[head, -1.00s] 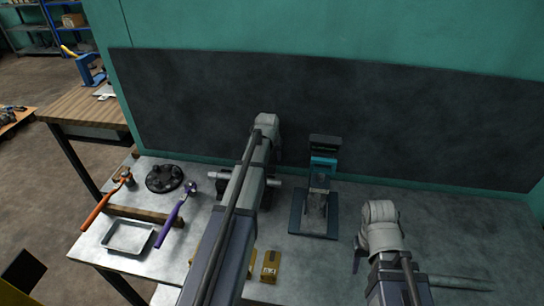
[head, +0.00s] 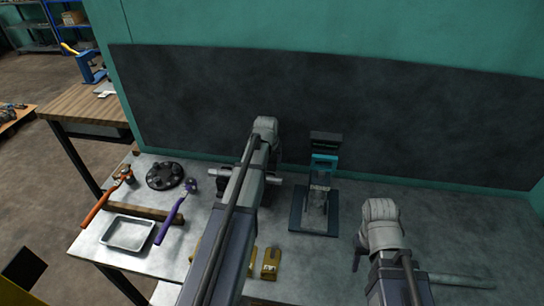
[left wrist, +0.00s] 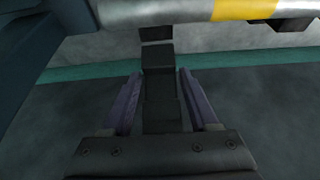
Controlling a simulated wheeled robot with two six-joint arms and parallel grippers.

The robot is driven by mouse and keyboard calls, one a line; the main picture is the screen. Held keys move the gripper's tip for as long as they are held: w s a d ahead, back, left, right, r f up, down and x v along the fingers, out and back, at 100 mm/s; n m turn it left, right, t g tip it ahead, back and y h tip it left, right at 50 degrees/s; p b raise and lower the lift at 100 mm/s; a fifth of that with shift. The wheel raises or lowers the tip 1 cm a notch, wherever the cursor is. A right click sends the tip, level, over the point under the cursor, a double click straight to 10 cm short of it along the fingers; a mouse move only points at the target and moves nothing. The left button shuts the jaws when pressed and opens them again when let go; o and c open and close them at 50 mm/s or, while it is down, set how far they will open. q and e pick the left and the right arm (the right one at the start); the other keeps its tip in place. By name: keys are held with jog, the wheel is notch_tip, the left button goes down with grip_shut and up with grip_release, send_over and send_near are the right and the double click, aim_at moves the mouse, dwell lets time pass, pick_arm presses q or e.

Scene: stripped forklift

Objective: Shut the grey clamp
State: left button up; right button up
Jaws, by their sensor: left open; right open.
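A silver bar (head: 275,181) with dark mounts lies at the back of the workbench, mostly behind my left arm. In the left wrist view a silver bar with a yellow band (left wrist: 244,10) crosses the top. A dark grey stepped piece (left wrist: 158,62), seemingly the clamp's lever, stands between the fingers of my left gripper (left wrist: 160,85). The fingers are open, one on each side; I cannot tell whether they touch it. The left fingertips are hidden by the arm in the head view. My right gripper (head: 358,256) is open over the bench's right side, mostly hidden by its wrist.
A dark stand with a teal part (head: 324,165) is right of my left arm. A black disc (head: 165,176), orange-handled tool (head: 103,204), purple-handled tool (head: 170,222), metal tray (head: 127,249) and yellowish block (head: 270,264) are on the bench. A dark wall panel (head: 430,120) stands behind.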

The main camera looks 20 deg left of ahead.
pick_arm(q)
jog(key=shift+s+d+f+b, duration=0.15)
jog(key=shift+s+d, duration=0.05)
jog(key=shift+s, duration=0.6)
jog(key=shift+s+d+f+b, duration=0.1)
jog(key=shift+s+d, duration=0.1)
jog(key=shift+s, duration=0.6)
jog(key=shift+s+d+f+b, duration=0.15)
jog(key=shift+s+d, duration=0.05)
jog(key=shift+s, duration=0.6)
jog(key=o, duration=0.6)
jog(key=shift+c, duration=0.2)
jog(key=shift+r, duration=0.1)
jog(key=p+v, duration=0.7)
jog(key=shift+r, duration=0.25)
jog(key=shift+s, duration=0.1)
